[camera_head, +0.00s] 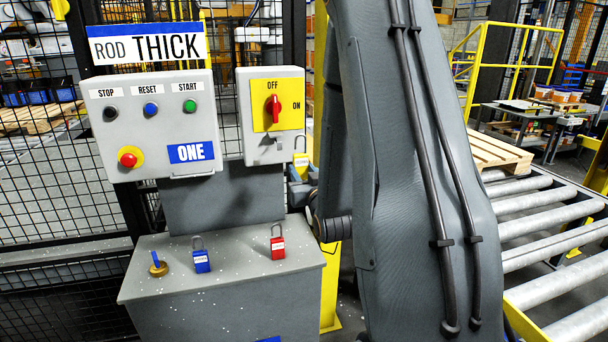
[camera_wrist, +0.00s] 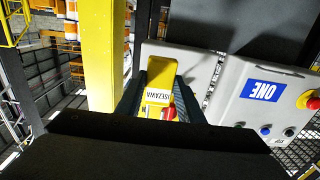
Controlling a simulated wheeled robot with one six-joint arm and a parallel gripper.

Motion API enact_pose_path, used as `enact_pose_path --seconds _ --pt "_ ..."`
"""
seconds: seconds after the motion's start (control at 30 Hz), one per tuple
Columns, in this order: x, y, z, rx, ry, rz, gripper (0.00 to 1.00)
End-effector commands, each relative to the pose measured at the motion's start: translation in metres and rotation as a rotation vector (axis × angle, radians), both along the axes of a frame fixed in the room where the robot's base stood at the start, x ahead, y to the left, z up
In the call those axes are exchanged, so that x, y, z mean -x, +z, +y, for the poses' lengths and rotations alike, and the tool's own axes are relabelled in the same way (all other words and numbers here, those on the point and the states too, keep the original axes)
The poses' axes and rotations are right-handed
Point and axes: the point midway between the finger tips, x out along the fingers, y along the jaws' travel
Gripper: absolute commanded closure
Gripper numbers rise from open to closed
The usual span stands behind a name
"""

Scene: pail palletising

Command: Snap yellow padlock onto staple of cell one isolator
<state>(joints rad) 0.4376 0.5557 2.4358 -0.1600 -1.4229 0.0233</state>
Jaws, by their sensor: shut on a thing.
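The yellow padlock (camera_head: 301,161) is upright in my gripper (camera_head: 300,184), just off the lower right corner of the cell one isolator (camera_head: 250,130). Its shackle points up. In the wrist view the padlock (camera_wrist: 158,97) sits between the two dark fingers of my gripper (camera_wrist: 160,105). The isolator is a grey box with a yellow plate and a red handle (camera_head: 273,108), which stands upright toward OFF. A small staple (camera_head: 275,140) shows low on its front. The padlock looks apart from the staple. My arm hides part of the gripper.
Left of the isolator is a control box (camera_head: 155,120) marked ONE. On the grey cabinet top (camera_head: 230,275) stand a blue padlock (camera_head: 201,260), a red padlock (camera_head: 278,246) and a brass piece with a blue tag (camera_head: 158,267). A yellow post (camera_wrist: 100,70) stands close by.

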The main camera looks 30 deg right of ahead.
Motion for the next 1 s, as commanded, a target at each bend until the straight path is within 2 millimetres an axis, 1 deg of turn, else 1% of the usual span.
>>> enact_pose_path --seconds 1.0 --pt "-0.045 0.000 -0.013 0.001 -0.001 -0.002 0.96"
